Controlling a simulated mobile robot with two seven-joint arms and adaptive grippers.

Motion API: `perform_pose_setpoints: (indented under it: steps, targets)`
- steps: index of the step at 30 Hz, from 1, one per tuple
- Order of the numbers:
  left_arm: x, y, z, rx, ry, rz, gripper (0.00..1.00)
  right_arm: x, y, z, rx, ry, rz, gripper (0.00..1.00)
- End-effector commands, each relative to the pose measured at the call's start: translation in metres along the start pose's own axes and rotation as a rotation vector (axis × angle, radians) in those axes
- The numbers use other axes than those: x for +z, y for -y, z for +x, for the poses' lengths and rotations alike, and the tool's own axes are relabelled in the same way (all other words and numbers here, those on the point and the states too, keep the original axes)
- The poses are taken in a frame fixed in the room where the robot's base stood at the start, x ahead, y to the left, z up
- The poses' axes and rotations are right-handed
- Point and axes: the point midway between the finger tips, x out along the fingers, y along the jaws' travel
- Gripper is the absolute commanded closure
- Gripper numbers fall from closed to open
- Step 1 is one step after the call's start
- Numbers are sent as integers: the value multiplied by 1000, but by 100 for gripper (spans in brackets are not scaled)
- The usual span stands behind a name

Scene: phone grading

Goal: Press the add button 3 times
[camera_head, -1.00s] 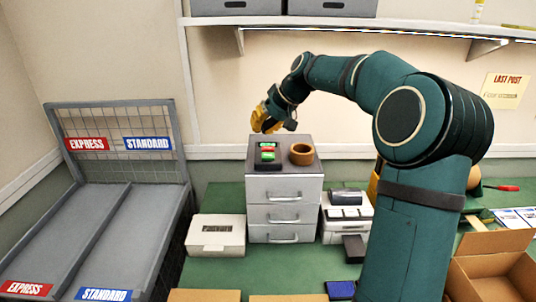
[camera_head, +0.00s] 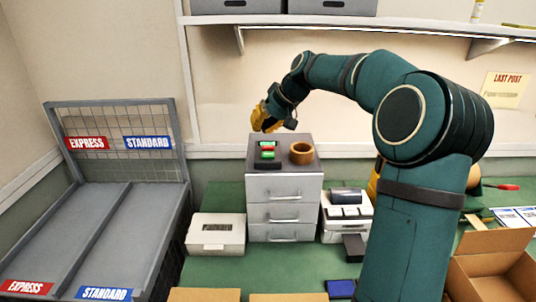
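A small dark button box with green and red parts (camera_head: 267,151) sits on top of the grey drawer cabinet (camera_head: 285,188). Which of its parts is the add button is too small to tell. My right gripper (camera_head: 262,124), with yellow fingers, hangs above the back left of the cabinet top, just behind the box in the picture. It appears apart from the box. Its fingers are small and overlap, so I cannot tell whether they are open or shut. My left gripper is not in view.
A brown ring-shaped thing (camera_head: 302,152) sits beside the button box. A white box (camera_head: 216,234) stands left of the cabinet and a white printer-like device (camera_head: 345,212) right of it. A grey rack (camera_head: 95,225) is at left. An open carton (camera_head: 494,268) is at lower right.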

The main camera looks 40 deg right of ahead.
Motion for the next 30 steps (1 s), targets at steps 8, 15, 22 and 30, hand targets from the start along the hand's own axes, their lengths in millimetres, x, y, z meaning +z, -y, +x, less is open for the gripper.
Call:
perform_pose_setpoints:
  steps: [8, 15, 22, 30]
  targets:
    - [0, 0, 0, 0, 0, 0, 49, 0, 0, 0, 0, 0, 0, 100]
    - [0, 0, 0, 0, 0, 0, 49, 0, 0, 0, 0, 0, 0, 100]
    - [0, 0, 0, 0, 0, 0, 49, 0, 1, 0, 2, -2, 3, 100]
    - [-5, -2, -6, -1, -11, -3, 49, -5, 7, -5, 64, -61, 84, 100]
